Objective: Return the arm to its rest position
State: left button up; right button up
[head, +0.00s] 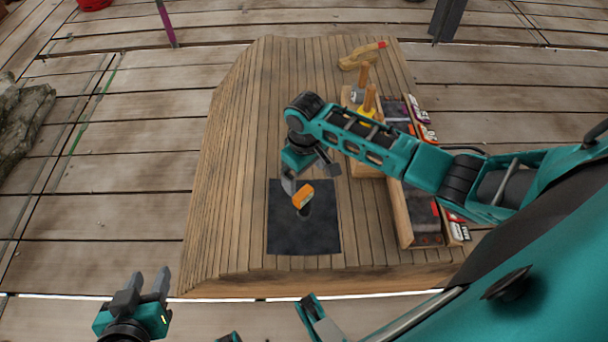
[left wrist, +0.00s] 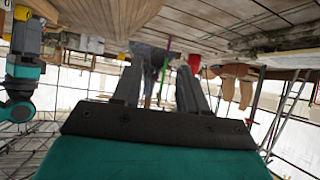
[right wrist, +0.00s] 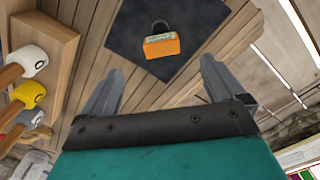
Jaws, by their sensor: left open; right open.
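My right gripper (head: 309,178) is open and empty above the dark square mat (head: 284,239), its arm reaching in from the right. My left gripper (head: 149,281) is open and empty at the lower left, off the wooden table's near left corner. The left wrist view shows its fingers parted with nothing held.
The slatted wooden table (head: 235,150) carries a wooden rack (head: 401,222) on the right, partly hidden by my right arm. Wooden-handled tools (head: 368,98) stand behind that arm, and a wooden piece with a red tip (head: 362,56) lies at the back. The table's left side is clear.

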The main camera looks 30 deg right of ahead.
jog(key=shift+r, duration=0.3)
